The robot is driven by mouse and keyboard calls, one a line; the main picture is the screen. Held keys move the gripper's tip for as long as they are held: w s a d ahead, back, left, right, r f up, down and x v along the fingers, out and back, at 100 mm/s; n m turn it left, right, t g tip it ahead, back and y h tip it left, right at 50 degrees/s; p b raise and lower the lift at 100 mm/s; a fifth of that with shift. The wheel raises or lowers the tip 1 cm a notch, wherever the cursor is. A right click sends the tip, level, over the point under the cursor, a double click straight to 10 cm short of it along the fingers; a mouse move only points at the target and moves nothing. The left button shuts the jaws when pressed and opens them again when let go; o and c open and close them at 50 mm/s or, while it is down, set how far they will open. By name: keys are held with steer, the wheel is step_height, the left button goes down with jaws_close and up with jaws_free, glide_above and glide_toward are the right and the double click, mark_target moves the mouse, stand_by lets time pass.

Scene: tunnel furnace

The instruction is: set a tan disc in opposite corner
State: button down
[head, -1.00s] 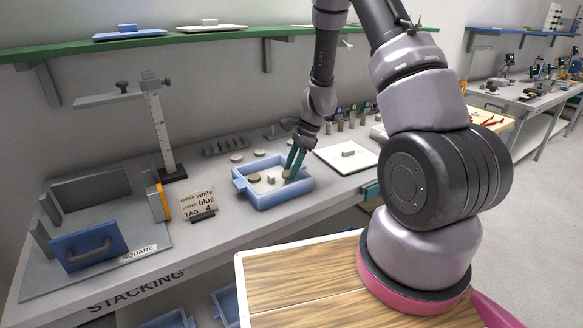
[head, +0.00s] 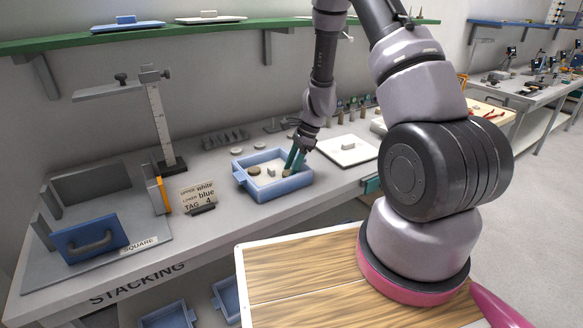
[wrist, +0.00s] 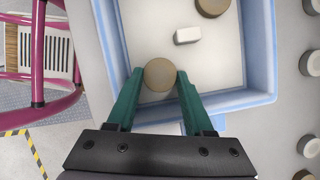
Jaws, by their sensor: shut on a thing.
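A blue tray (head: 294,186) with a pale floor stands on the bench; its wall also shows in the wrist view (wrist: 262,45). My gripper (head: 290,167) reaches down into its right part, its green fingers (wrist: 157,82) closed on the sides of a tan disc (wrist: 160,74). In the wrist view this disc is near the tray's lower left corner; whether it touches the floor I cannot tell. A second, brown disc (head: 253,170) lies in the tray's left part, also at the wrist view's top edge (wrist: 212,6). A small pale block (wrist: 187,35) lies between the discs.
A white plate with a grey handle (head: 347,147) is right of the tray. Several small round pieces (wrist: 312,62) lie behind the tray. A sign (head: 197,195), a height gauge (head: 164,120) and a blue handled plate (head: 90,238) stand to the left.

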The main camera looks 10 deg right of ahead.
steer(key=shift+f, duration=0.1)
steer(key=shift+c, duration=1)
jaws_free()
steer(key=v, duration=1.1)
steer(key=s+r+n+t, duration=0.2)
steer(key=s+r+n, duration=0.15)
steer(key=r, duration=0.75)
steer(key=s+r+n+t, duration=0.1)
steer(key=s+r+n, duration=0.25)
steer(key=r, duration=0.65)
steer(key=s+r+n+t+h, duration=0.1)
steer(key=s+r+n+t, duration=0.1)
steer(key=s+r, duration=0.3)
steer(key=s+r+n+t+h, duration=0.1)
steer(key=s+r+n, duration=0.3)
steer(key=s, duration=0.6)
steer(key=shift+s+d+r+t+h, duration=0.3)
steer(key=shift+s+r+t, duration=0.1)
steer(key=shift+r+t, duration=0.45)
